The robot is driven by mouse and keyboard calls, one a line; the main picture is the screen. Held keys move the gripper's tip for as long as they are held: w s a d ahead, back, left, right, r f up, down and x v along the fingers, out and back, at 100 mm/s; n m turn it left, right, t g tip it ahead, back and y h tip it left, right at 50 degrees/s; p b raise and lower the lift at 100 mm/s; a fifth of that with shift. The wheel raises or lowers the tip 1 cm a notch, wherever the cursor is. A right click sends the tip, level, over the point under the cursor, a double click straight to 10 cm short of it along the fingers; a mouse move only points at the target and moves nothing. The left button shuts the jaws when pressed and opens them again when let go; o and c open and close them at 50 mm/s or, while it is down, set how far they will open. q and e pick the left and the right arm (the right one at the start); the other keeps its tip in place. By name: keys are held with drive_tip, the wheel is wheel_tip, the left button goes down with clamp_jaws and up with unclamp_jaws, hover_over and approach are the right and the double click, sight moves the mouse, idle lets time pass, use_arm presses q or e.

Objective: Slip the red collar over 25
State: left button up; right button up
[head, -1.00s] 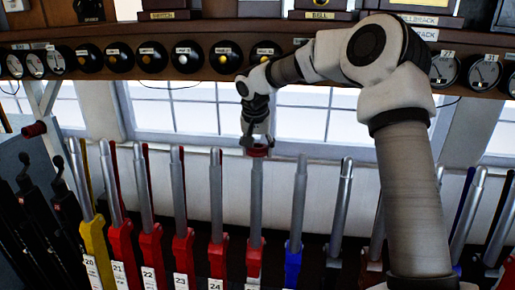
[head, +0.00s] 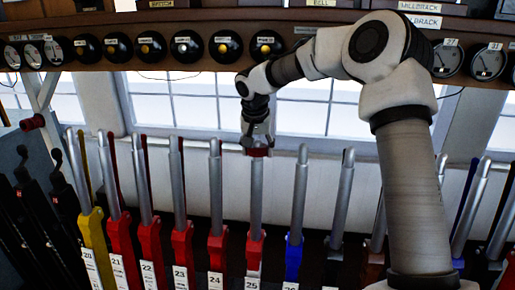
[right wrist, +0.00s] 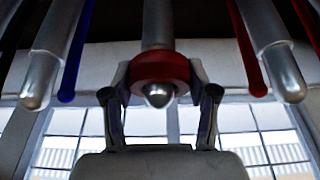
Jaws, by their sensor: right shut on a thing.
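The red collar (head: 257,152) is a short ring held by my right gripper (head: 257,143) at the top of lever 25 (head: 257,195). In the right wrist view the red collar (right wrist: 160,68) sits between the two fingertips of the right gripper (right wrist: 160,88), which is shut on it. The silver tip of the lever (right wrist: 158,96) pokes through the ring, so the collar is around the lever's top end. Lever 25 has a red lower part and a white number plate (head: 252,284). My left gripper is not in view.
Lever 24 (head: 215,185) stands close on the left and a blue-based lever (head: 299,200) close on the right. More levers continue both ways in the row. A shelf (head: 160,75) with round black instruments runs behind, above the levers.

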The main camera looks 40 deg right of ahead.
drive_tip(key=o, duration=1.1)
drive_tip(key=shift+o, duration=0.2)
drive_tip(key=shift+o, duration=0.7)
drive_tip(key=shift+p+v, duration=2.55)
drive_tip(key=shift+v, duration=2)
